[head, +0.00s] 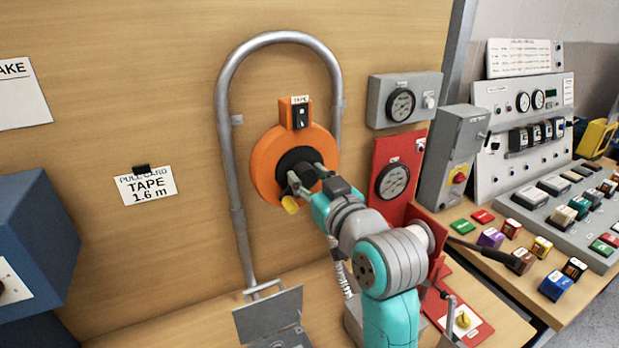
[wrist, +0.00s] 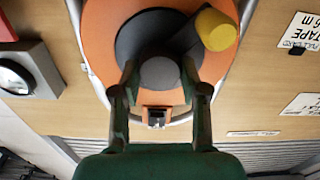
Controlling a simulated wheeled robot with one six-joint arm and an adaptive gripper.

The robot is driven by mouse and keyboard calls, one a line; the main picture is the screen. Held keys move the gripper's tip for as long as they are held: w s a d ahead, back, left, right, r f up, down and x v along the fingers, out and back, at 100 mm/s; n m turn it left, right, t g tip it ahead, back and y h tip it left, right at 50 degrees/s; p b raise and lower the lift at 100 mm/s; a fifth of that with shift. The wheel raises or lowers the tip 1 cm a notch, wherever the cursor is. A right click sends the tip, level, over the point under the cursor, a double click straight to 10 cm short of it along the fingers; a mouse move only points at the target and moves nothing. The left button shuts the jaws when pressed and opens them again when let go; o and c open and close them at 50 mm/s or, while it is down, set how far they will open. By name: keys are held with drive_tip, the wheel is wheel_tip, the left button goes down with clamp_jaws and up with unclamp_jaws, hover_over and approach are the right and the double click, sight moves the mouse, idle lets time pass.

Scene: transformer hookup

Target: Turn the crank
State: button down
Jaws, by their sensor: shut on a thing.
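A round orange tape reel (head: 262,170) with a black centre is mounted on the wooden panel. Its crank has a yellow knob (head: 290,204), at the lower part of the reel in the head view. In the wrist view the yellow knob (wrist: 215,30) shows at the upper right, beside a round grey hub (wrist: 160,74) at the crank's centre. My gripper (head: 303,183) reaches the reel's front from the lower right. In the wrist view my gripper (wrist: 160,85) has its fingers on either side of the hub, shut on it, apart from the knob. The crank's arm is partly hidden.
A bent grey pipe (head: 229,130) arches around the reel. A red gauge panel (head: 408,160) and a grey gauge box (head: 378,87) are close on the right. A blue box (head: 35,235) stands at left. The panel left of the pipe is mostly clear.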

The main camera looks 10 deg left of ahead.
drive_tip(key=shift+m, duration=0.3)
drive_tip(key=m, duration=0.3)
drive_tip(key=shift+w, duration=0.1)
drive_tip(key=m, duration=0.3)
drive_tip(key=shift+d+m, duration=0.1)
drive_tip(key=shift+m, duration=0.2)
drive_tip(key=m, duration=0.6)
drive_tip(key=shift+w+m, duration=0.1)
drive_tip(key=shift+m, duration=0.2)
drive_tip(key=c, duration=0.6)
unclamp_jaws()
drive_tip(key=shift+f, duration=0.1)
